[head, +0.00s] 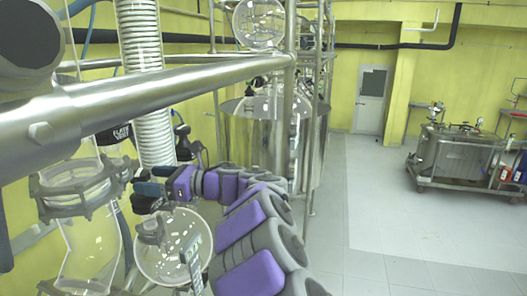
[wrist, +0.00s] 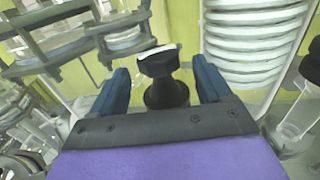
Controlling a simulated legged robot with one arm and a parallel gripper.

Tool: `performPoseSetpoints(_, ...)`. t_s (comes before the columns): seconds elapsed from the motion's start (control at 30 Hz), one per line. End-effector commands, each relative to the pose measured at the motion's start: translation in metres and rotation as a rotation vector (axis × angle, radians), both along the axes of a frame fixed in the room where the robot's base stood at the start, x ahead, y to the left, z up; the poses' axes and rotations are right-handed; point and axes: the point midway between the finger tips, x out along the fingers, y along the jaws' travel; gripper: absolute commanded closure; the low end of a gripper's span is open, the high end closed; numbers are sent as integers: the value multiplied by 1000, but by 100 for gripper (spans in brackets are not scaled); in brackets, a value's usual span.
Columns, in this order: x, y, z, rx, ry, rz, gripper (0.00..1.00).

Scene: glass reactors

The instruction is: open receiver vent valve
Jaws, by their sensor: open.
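My gripper (wrist: 160,90) is open in the wrist view, with one blue finger on each side of a black valve handle (wrist: 158,62). The handle stands between the fingers with a gap on both sides, and its lower stem runs down behind the gripper's dark front plate. A pale edge shows along the handle's top. In the head view my gripper (head: 138,180) is at the end of my purple and grey arm, among the glassware at the left. The handle cannot be clearly picked out there. I cannot tell whether this is the receiver vent valve.
A white coiled column (wrist: 255,45) stands right of the handle; it also shows in the head view (head: 148,90). A thick steel bar (head: 150,95) crosses above my arm. A round glass vessel (head: 172,248) is below the gripper. The floor (head: 375,220) at the right is clear.

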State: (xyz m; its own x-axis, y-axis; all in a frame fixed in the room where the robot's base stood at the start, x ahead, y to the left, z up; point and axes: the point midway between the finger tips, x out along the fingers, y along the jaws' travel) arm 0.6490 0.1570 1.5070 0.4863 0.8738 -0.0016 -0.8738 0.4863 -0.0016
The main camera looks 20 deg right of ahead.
Motion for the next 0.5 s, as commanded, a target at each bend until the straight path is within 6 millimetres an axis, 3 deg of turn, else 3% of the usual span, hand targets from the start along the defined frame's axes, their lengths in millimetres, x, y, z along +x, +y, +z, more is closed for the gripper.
performPoseSetpoints(0.5,-43,-82,-1,-1,0,-4,22)
